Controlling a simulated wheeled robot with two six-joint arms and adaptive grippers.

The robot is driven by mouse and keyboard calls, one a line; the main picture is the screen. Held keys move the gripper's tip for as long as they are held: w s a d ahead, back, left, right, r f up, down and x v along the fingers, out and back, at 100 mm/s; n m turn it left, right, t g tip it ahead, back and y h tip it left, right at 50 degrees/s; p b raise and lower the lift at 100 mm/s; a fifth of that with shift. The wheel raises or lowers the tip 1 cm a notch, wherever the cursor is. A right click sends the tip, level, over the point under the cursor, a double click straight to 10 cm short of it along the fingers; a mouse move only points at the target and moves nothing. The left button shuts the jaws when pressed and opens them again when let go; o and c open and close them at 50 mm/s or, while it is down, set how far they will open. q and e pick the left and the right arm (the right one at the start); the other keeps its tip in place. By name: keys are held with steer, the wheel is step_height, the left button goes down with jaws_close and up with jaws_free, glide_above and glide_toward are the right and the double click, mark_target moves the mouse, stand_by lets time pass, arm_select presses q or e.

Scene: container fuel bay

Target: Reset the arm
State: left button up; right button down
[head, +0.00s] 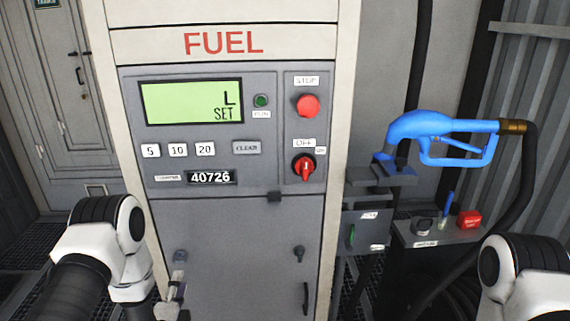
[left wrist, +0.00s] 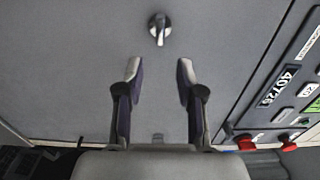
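My left arm comes in at the lower left of the head view, in front of the fuel dispenser (head: 240,255). My left gripper (head: 172,290) shows only in part there, low in front of the dispenser's lower panel. In the left wrist view my left gripper (left wrist: 159,78) has its two fingers apart with nothing between them. A small round latch (left wrist: 159,28) on the grey panel lies beyond the fingertips, apart from them. Part of my right arm shows at the lower right of the head view, but its gripper is out of the picture.
The dispenser has a green display (head: 192,102) reading "L SET", a red stop button (head: 308,106) and a red rotary switch (head: 303,168). A blue nozzle (head: 425,128) sits in its holder at the right.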

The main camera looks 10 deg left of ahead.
arm_select(q)
steer(key=s+d+f+n+g+h, duration=0.25)
steer(key=s+d+f+g, duration=0.25)
steer(key=s+f, duration=0.25)
steer(key=s+d+f+n+g+h, duration=0.1)
steer(key=s+d+f+n+g, duration=0.2)
steer(key=s+d+f+g, duration=0.45)
steer(key=s+a+f+n+g, duration=0.1)
steer(key=s+n+g, duration=0.4)
steer(key=s+n, duration=0.5)
steer(key=s+a, duration=0.1)
steer(key=s, duration=0.4)
steer(key=shift+s+f, duration=0.25)
steer(key=shift+f, duration=0.15)
steer(key=shift+r+n+h, duration=0.1)
steer(key=shift+n+h, duration=0.15)
